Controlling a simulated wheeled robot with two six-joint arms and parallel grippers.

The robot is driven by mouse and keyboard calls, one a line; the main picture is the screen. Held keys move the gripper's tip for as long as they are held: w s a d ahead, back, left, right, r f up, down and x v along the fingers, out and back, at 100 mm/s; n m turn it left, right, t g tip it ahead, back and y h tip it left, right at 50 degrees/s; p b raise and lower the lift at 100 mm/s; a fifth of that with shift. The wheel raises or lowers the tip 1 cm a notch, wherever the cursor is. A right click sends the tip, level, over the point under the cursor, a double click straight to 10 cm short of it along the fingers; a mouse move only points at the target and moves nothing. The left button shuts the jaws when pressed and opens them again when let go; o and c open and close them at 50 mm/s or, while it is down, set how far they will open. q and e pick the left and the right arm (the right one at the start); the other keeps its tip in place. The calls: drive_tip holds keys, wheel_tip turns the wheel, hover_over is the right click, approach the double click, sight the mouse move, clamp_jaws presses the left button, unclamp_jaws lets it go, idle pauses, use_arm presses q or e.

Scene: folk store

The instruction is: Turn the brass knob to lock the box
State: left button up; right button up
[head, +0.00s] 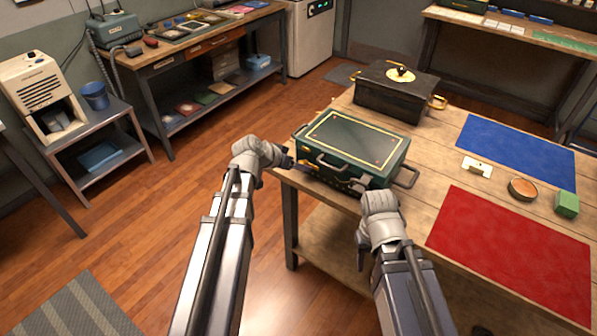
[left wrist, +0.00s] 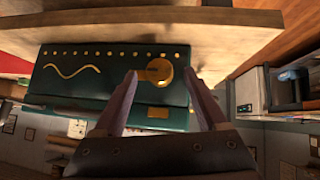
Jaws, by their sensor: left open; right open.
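The green box (head: 350,143) with gold trim stands closed near the table's front left corner in the head view. In the left wrist view its green front (left wrist: 75,78) appears upside down. The round brass knob (left wrist: 159,72) on it has a dark slot. My left gripper (left wrist: 160,75) is open, with one fingertip on each side of the knob; I cannot tell whether they touch it. In the head view my left gripper (head: 287,161) is at the box's front left. My right gripper (head: 359,184) is open at the box's front right, its fingers partly hidden. The knob is not clear in the head view.
A black box (head: 396,92) with brass fittings stands behind on the wooden table. A blue mat (head: 515,150), a red mat (head: 515,250), a white card holder (head: 477,167), a round tin (head: 522,189) and a green block (head: 566,204) lie to the right.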

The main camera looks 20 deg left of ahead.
use_arm(q)
drive_tip(key=shift+x, duration=0.8)
clamp_jaws()
